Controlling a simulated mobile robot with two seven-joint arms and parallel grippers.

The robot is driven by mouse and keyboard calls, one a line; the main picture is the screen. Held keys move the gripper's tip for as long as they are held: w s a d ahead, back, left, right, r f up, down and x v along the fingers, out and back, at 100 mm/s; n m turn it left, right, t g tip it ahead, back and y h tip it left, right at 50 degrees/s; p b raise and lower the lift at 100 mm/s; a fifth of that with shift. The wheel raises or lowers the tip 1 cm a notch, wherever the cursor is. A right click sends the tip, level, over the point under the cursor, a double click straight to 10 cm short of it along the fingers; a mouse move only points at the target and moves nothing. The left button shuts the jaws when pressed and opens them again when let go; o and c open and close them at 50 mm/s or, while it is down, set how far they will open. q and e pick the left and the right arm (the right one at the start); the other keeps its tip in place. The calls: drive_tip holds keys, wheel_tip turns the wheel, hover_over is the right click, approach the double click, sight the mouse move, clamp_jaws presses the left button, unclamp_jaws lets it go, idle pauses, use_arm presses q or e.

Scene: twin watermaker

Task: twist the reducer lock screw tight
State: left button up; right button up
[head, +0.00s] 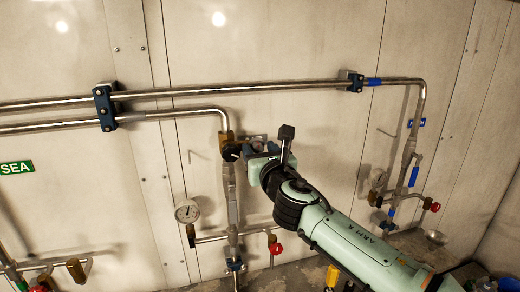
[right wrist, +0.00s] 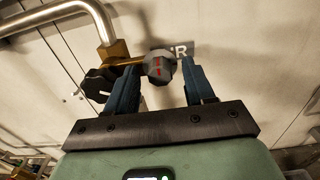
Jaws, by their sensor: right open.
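My right gripper (right wrist: 160,78) is open, with its two blue fingers on either side of a grey knob (right wrist: 158,66) that has a red mark. The knob shows no clear contact with either finger. It sits on a brass fitting (right wrist: 118,52) below a pipe bend. A black lobed knob (right wrist: 98,84) is left of the left finger; I cannot tell which knob is the reducer lock screw. In the head view my right gripper (head: 260,151) is at the fitting by the wall, partly hiding it, with the black knob (head: 231,152) to its left. My left gripper is not in view.
Steel pipes (head: 240,90) run along the wall above my right arm. A pressure gauge (head: 187,211) and a red valve handle (head: 276,249) are lower down. Another pipe drop (head: 408,150) stands at right. A plate ending in "R" (right wrist: 182,51) is behind the grey knob.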

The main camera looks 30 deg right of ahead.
clamp_jaws()
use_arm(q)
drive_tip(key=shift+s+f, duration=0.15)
use_arm(e)
drive_tip(key=m+b, duration=0.2)
drive_tip(key=m, duration=0.2)
drive_tip(key=shift+f, duration=0.15)
drive_tip(key=m+b, duration=0.1)
drive_tip(key=m, duration=0.3)
drive_tip(key=shift+m+b, duration=0.3)
drive_tip(key=m+b, duration=0.2)
drive_tip(key=m, duration=0.2)
drive_tip(key=shift+m, duration=0.3)
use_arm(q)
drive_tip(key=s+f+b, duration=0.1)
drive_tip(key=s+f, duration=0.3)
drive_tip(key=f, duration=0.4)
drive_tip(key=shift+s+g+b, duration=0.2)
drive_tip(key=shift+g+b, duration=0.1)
use_arm(e)
drive_tip(key=m, duration=0.4)
drive_tip(key=shift+m, duration=0.3)
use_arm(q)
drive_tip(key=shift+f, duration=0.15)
use_arm(e)
drive_tip(key=shift+r, duration=0.2)
